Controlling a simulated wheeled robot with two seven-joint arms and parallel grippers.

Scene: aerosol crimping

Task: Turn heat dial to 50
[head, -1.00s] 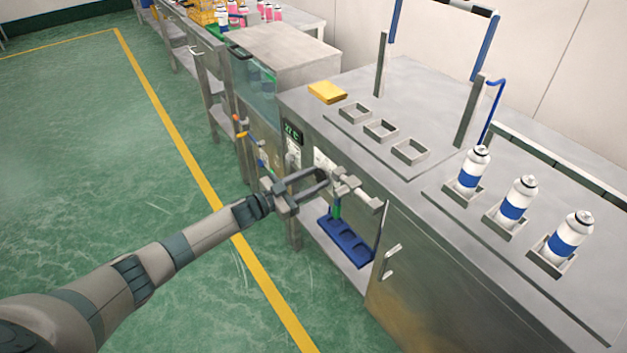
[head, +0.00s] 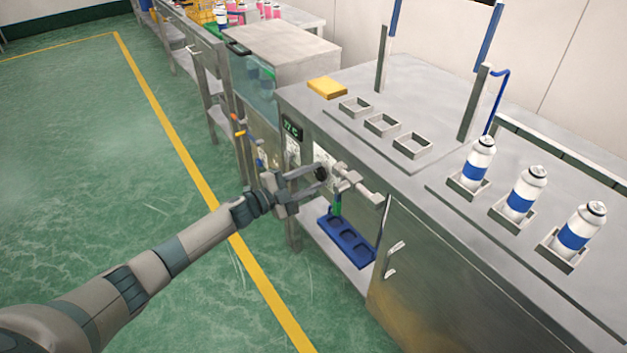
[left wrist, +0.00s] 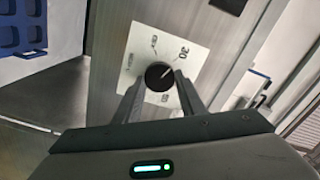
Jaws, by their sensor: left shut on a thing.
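The heat dial (left wrist: 158,76) is a round black knob with a white pointer line, on a pale square plate (left wrist: 141,48) with printed marks. One mark reads 30; the others are too blurred to read. The pointer is aimed up and right in the left wrist view, near the 30 mark. My left gripper (left wrist: 160,86) is shut on the dial, one finger on each side. In the head view the dial (head: 321,174) shows dark at the tips of my left gripper (head: 318,177), on the front of the metal bench. My right gripper is not in view.
A small dark display (head: 291,128) with green digits sits left of the dial. A grey fitting (head: 362,188) juts out just right of my gripper. A blue tray (head: 347,243) lies on the shelf below.

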